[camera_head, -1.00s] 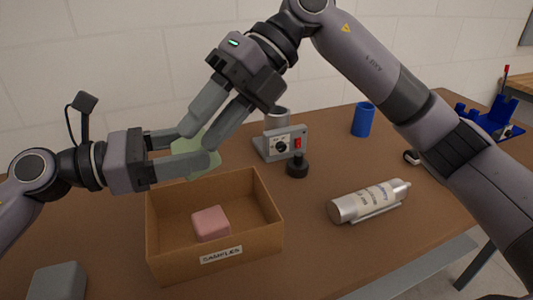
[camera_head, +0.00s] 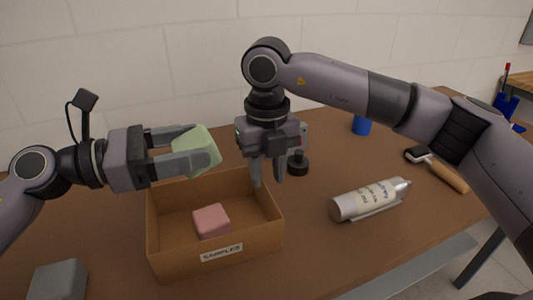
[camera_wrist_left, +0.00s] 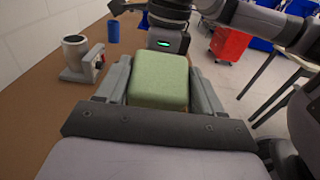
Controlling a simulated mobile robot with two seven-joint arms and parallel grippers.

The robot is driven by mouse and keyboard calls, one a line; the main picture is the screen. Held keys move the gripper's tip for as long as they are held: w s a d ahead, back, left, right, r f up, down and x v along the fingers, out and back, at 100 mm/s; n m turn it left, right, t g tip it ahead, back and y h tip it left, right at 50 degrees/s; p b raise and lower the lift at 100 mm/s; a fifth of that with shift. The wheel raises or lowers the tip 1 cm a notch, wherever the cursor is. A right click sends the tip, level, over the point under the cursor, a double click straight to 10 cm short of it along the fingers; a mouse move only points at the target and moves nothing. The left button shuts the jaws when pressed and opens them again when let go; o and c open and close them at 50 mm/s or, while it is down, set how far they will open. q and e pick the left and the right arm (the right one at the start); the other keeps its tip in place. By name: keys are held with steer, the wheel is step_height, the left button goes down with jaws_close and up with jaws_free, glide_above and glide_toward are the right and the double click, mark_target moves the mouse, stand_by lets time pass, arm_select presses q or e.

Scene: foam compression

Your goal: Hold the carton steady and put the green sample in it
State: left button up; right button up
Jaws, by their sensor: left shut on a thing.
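The green sample (camera_head: 203,146) is a soft-looking block. My left gripper (camera_head: 200,150) is shut on it and holds it above the back left part of the carton. It fills the space between the fingers in the left wrist view (camera_wrist_left: 158,80). The open brown carton (camera_head: 222,248), labelled SAMPLES, stands on the table with a pink block (camera_head: 211,222) inside. My right gripper (camera_head: 268,177) points down at the carton's back right corner, its fingers apart. One finger shows over the carton and one outside its right wall; I cannot tell whether they touch it.
A silver bottle (camera_head: 368,200) lies right of the carton. A black knob-like thing (camera_head: 298,164) stands behind my right gripper. A blue cup (camera_head: 362,124) and a roller with a wooden handle (camera_head: 449,176) are further right. A grey block (camera_head: 58,282) is at the front left.

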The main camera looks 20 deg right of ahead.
mark_target(267, 216)
step_height(267, 216, down, 8)
steer(key=shift+f, duration=0.15)
stand_by(0.3)
jaws_close()
